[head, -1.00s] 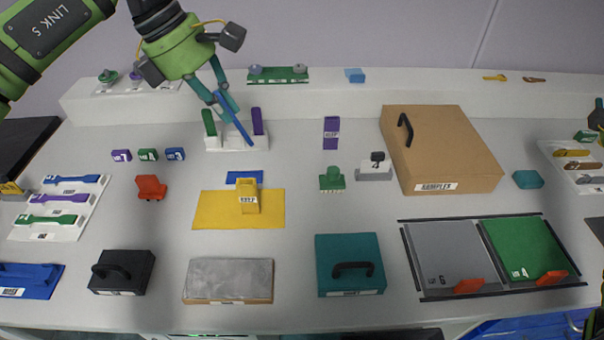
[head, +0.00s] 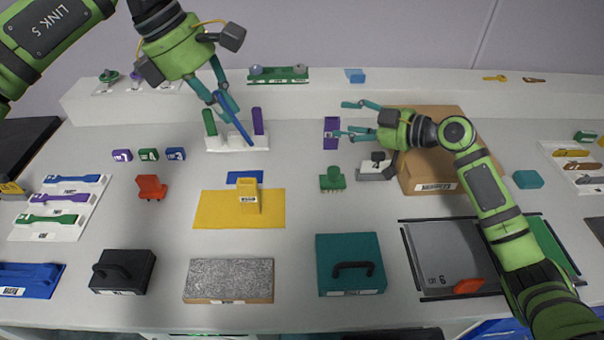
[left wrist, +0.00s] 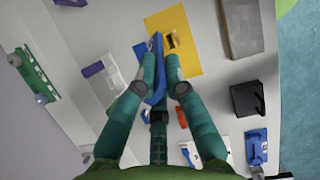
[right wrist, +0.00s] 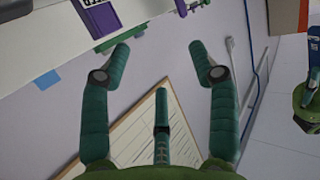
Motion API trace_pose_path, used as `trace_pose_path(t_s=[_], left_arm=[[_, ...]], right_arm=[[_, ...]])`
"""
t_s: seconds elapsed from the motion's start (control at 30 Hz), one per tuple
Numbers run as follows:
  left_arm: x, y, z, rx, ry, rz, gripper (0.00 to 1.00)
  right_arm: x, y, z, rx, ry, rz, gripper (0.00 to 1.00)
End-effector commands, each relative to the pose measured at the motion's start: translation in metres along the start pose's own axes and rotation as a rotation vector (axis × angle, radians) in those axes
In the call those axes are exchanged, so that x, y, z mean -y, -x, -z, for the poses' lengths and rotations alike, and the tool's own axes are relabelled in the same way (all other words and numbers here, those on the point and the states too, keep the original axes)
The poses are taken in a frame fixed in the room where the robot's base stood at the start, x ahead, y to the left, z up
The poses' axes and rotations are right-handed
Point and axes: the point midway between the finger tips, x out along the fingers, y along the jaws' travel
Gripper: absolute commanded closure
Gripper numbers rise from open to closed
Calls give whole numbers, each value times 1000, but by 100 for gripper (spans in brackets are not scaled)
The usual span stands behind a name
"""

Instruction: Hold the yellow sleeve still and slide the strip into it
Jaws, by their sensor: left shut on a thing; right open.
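The yellow sleeve (head: 248,200) stands on a yellow mat (head: 212,210) in the head view. It also shows beyond my left fingers in the left wrist view (left wrist: 173,40). My left gripper (head: 222,98) is shut on the blue strip (head: 236,122), which slants down to the right above the white rack (head: 222,144). The strip is apart from the sleeve, behind it and higher. My right gripper (head: 342,119) is open and empty, near the purple block (head: 331,138) behind and right of the sleeve. Nothing holds the sleeve.
A green block (head: 332,180) and a small grey block with a dark knob (head: 377,170) stand right of the mat. A brown box (head: 430,178) is partly behind my right arm. A grey plate (head: 229,279) and a teal box (head: 348,258) lie in front.

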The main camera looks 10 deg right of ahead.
Motion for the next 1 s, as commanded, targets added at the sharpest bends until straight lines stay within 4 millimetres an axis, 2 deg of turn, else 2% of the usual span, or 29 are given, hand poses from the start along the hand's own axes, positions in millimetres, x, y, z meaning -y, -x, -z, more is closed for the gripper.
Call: trace_pose_path(t_s=[0.03,0.1,0.2,0.3,0.4,0.57,1.0], left_arm=[[0,0,0,0,0,0,100],[0,0,0,0,0,0,100],[0,0,0,0,0,0,100],[0,0,0,0,0,0,100],[0,0,0,0,0,0,100],[0,0,0,0,0,0,100],[0,0,0,0,0,0,100]], right_arm=[[26,-12,-1,14,10,94,39],[59,-24,-4,30,24,216,39],[101,-34,-7,45,42,369,39],[131,-37,-10,55,55,481,39],[149,-38,-12,59,64,549,39],[162,-44,-13,60,65,585,39],[204,-110,-19,59,65,581,39]])
